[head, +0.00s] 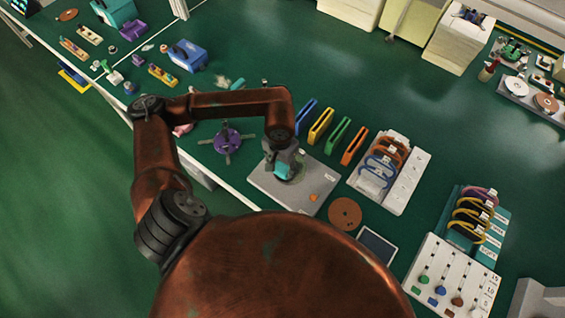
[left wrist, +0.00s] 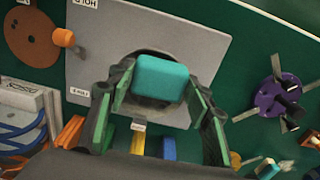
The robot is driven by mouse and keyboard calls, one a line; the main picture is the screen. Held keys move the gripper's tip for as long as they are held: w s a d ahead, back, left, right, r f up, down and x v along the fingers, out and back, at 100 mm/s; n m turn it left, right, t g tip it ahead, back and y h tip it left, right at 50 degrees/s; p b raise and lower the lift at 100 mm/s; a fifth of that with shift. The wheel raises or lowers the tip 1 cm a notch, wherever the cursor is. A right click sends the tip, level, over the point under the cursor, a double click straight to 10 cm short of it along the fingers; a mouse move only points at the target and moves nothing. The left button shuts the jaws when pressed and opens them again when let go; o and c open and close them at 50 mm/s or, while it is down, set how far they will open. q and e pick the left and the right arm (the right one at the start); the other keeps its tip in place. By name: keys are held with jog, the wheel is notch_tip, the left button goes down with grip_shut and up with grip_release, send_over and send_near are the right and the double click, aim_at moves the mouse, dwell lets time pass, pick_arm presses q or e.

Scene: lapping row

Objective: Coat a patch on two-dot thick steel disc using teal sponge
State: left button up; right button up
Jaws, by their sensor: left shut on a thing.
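The teal sponge (head: 282,171) is held in my left gripper (head: 287,160), low over a grey plate (head: 265,188). In the left wrist view the sponge (left wrist: 162,77) sits between the two fingers of the left gripper (left wrist: 160,88), with its broad face showing. A round grey steel disc (head: 297,170) lies on the plate under the sponge, mostly hidden by the sponge and gripper. I cannot tell its dots, or whether the sponge touches it. My right gripper is not in view.
An orange knob (head: 313,198) sits on the plate. A brown disc (head: 345,213), a purple spoked fixture (head: 228,140) and blue (head: 306,117), yellow (head: 321,126), green (head: 338,135) and orange (head: 355,146) bars stand around it. A white rack (head: 405,185) is to the right.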

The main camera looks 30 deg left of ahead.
pick_arm(q)
jog(key=shift+r, duration=0.75)
jog(key=shift+r+p, duration=0.35)
jog(key=shift+r, duration=0.1)
jog(key=shift+r+p, duration=0.5)
jog(key=shift+r, duration=1.1)
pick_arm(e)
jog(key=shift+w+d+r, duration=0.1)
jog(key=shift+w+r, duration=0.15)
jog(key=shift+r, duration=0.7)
pick_arm(q)
jog(key=shift+d, duration=0.1)
